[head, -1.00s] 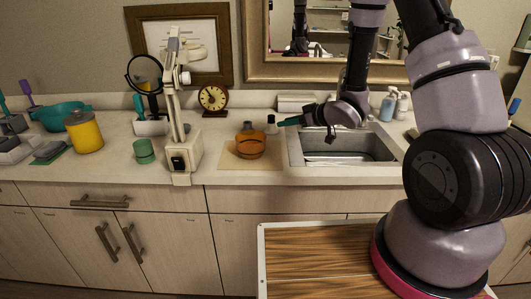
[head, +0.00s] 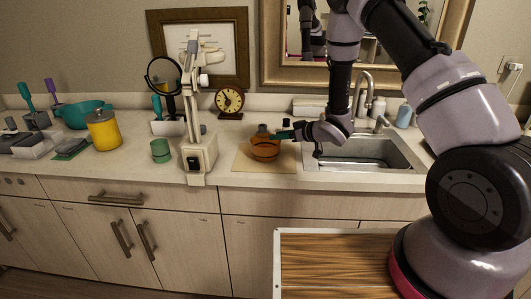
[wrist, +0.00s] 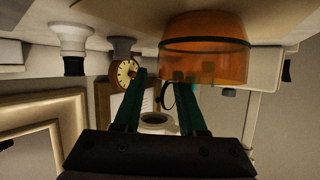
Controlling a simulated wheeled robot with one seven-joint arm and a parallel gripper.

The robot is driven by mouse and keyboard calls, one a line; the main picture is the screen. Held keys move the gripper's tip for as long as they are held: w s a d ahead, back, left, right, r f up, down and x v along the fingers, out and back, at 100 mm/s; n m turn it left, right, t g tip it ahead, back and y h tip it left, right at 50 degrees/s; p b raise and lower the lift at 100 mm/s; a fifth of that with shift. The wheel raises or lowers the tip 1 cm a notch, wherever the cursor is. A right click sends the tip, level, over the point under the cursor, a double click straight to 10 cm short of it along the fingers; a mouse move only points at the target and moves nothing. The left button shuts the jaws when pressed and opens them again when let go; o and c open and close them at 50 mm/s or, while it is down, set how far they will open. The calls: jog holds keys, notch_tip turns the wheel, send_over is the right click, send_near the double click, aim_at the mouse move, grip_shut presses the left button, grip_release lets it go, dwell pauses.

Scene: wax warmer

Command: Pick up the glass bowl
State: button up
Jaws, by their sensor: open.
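The glass bowl (head: 265,151) is amber and see-through. It sits upright on a tan board on the counter, left of the sink. My gripper (head: 283,135) is at the bowl's upper right side, with its teal fingers pointing left toward it. In the wrist view, which is upside down, the bowl (wrist: 205,48) is near the top, just beyond my gripper's parted fingertips (wrist: 161,75). The fingers are open with nothing seen between them. I cannot tell whether a fingertip touches the rim.
The tan board (head: 243,164) lies under the bowl. A small bottle (head: 262,128) stands behind it. A white lamp-like stand (head: 199,155) is on the left, a clock (head: 229,101) behind, and the sink (head: 365,152) right. A wooden-topped table (head: 335,262) is in front.

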jog(key=shift+w+a+f, duration=0.15)
jog(key=shift+w+a, duration=0.05)
jog(key=shift+a, duration=0.05)
grip_shut()
jog(key=shift+s+f, duration=0.1)
dwell(1.2)
